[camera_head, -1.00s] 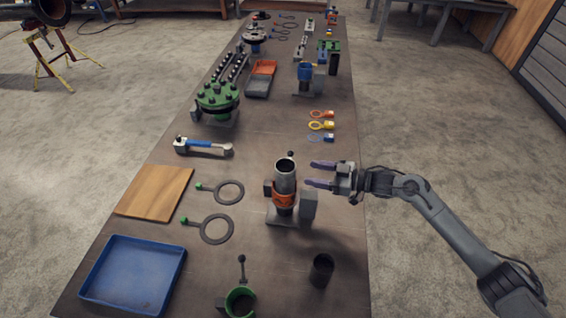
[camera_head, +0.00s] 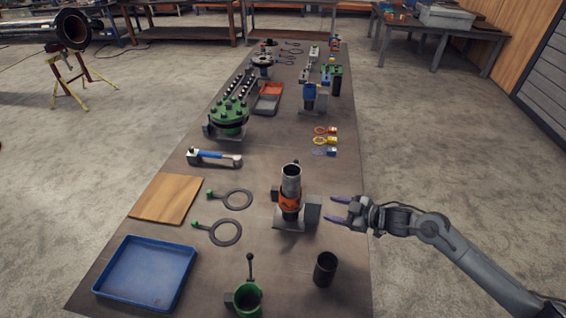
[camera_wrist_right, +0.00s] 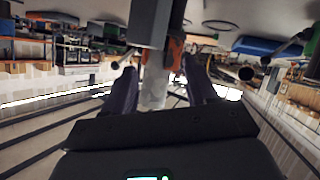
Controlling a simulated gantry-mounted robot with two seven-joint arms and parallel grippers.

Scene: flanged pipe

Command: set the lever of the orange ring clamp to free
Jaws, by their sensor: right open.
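The orange ring clamp (camera_head: 290,201) sits around an upright grey pipe (camera_head: 291,178) on a grey stand (camera_head: 290,224). A dark ball knob (camera_head: 296,162) shows just behind the pipe's top; it looks like the clamp's lever end, the rest hidden by the pipe. My right gripper (camera_head: 331,209) is open and empty, to the right of the stand's grey block (camera_head: 313,210). In the right wrist view the clamp (camera_wrist_right: 174,50) appears ahead, between and beyond the open fingers (camera_wrist_right: 162,88). My left gripper is not in view.
A green clamp (camera_head: 245,299) with an upright lever and a black cup (camera_head: 325,270) stand in front. Two ring gaskets (camera_head: 225,233) and a blue tray (camera_head: 146,272) lie left. Coloured small rings (camera_head: 325,141) lie behind.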

